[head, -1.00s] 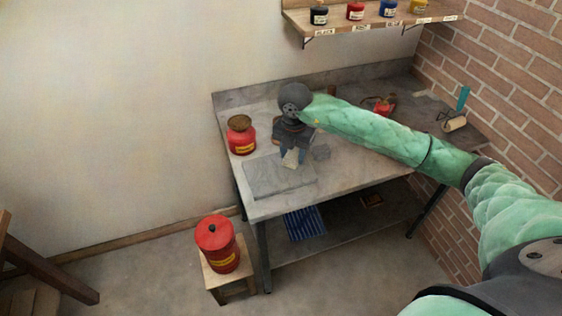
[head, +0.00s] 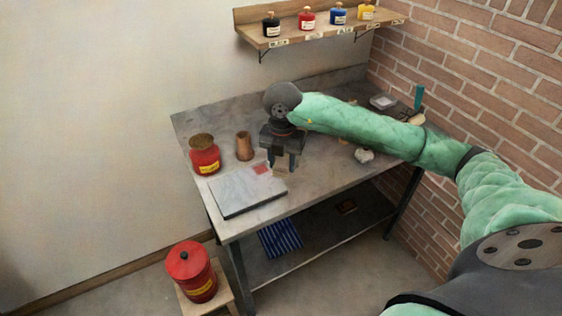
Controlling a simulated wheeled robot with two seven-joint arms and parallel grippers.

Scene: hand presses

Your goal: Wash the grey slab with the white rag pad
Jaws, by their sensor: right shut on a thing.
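The grey slab (head: 235,194) lies flat on the left front part of the bench top, with a small red patch (head: 262,169) at its far right corner. My right gripper (head: 283,163) points down just right of that corner. It is shut on a small pale piece (head: 281,169) that I take to be the white rag pad; the fingers hide much of it. I cannot tell whether the piece touches the bench or slab. My left gripper is out of view.
A red can with a brown top (head: 205,158) and a brown cylinder (head: 244,147) stand behind the slab. A whitish lump (head: 364,156) and a small tray (head: 383,102) lie to the right. A red bin (head: 192,270) stands on a stool. Ink jars line the shelf (head: 320,32).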

